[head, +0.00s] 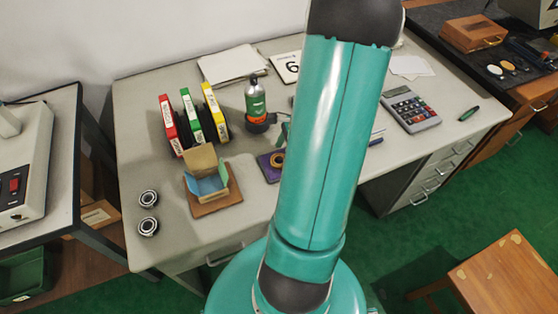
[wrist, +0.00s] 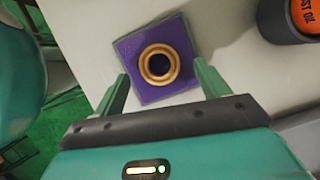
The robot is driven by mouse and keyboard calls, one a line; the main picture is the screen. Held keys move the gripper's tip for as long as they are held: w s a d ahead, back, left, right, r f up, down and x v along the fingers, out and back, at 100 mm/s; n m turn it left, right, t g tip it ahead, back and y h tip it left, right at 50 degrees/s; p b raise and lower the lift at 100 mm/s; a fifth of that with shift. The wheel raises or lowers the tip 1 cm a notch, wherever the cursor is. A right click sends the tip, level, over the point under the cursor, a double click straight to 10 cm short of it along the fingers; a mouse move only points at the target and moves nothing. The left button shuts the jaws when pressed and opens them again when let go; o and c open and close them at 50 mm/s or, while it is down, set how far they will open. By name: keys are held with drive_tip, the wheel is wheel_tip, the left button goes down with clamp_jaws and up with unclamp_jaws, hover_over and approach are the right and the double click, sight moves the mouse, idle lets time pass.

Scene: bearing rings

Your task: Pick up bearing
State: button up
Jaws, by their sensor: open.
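A brass-coloured bearing ring (wrist: 160,65) lies flat on a square purple pad (wrist: 127,48) in the wrist view. In the head view the ring (head: 278,160) and the pad (head: 267,167) are partly covered by my arm. My gripper (wrist: 160,82) is open, with one green finger at the left of the ring and one at the right. The ring shows between and slightly beyond the fingertips, and nothing is held. The height of the fingertips above the pad is hard to tell. In the head view the gripper is mostly hidden behind my arm.
An orange-banded dark container (wrist: 290,18) stands to the right of the pad.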

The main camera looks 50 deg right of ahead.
drive_tip(key=shift+x, duration=0.75)
drive_tip(key=c, duration=1.2)
drive_tip(key=shift+c, duration=0.2)
drive_tip(key=shift+r, duration=0.5)
wheel_tip(320, 180, up, 2)
drive_tip(key=shift+r, duration=0.15)
drive_tip(key=s+a+r, duration=0.6)
drive_tip(key=a+r, duration=0.3)
drive_tip(key=a, duration=0.3)
drive_tip(key=shift+a+r, duration=0.35)
